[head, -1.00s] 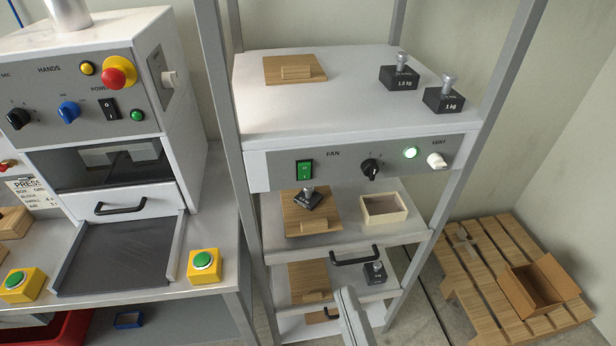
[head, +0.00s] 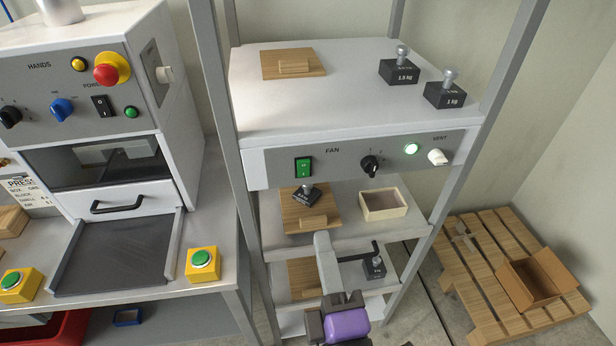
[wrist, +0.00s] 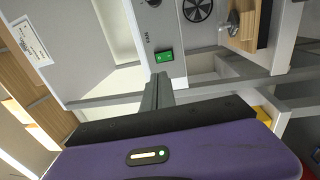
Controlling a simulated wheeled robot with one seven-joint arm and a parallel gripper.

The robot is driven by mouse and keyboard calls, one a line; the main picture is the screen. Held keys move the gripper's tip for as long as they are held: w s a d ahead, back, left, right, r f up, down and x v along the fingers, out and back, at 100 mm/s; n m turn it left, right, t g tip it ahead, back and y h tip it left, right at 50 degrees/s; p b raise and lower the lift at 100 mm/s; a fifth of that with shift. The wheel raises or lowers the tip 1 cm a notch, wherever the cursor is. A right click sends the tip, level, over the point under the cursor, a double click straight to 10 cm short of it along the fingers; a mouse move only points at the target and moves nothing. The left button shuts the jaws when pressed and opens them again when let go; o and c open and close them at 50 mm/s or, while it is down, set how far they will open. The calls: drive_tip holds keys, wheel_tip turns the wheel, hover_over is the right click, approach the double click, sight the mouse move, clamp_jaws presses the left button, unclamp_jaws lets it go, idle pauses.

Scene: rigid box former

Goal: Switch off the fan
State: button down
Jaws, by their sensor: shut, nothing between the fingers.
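My gripper (head: 322,237) is shut and empty. In the head view it is below the panel, in front of the lower shelves, apart from the switch. In the wrist view its fingers (wrist: 158,80) point toward the switch, with their tips just short of it in the picture. The exact gap cannot be told.
A shelf with a wooden board (head: 297,221) and an open box (head: 383,204) is below. Rack posts flank the panel.

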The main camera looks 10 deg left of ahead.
drive_tip(key=p, duration=0.4)
approach(305, 166)
drive_tip(key=x, duration=0.5)
drive_tip(key=shift+w+r, duration=0.1)
drive_tip(key=shift+x, duration=0.8)
